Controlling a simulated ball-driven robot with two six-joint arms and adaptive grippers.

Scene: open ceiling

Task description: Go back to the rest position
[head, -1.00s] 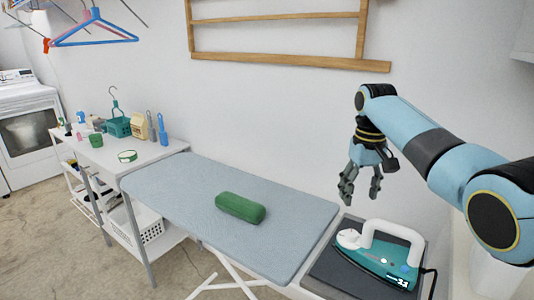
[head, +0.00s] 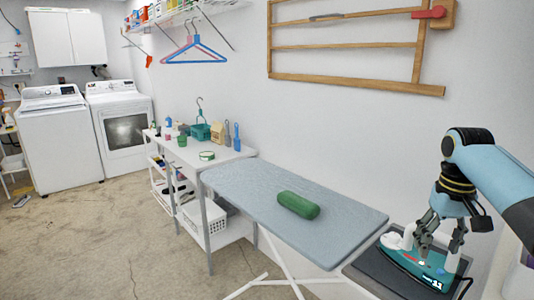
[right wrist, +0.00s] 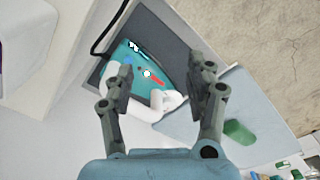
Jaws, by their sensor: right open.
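My right gripper (head: 440,244) is open and empty, with its fingers pointing down. In the head view it overlaps the teal and white iron (head: 415,268) and partly hides its handle. In the right wrist view the gap between the spread fingertips (right wrist: 161,82) shows the iron (right wrist: 137,62) beyond them, apart from the fingers. The iron rests on a dark pad (head: 372,262) at the right end of the ironing board (head: 250,195). My left gripper is not in view.
A green roll (head: 298,205) lies on the board. A wooden rack (head: 345,45) hangs on the wall. Washing machines (head: 62,140) stand far left. The floor at left is clear.

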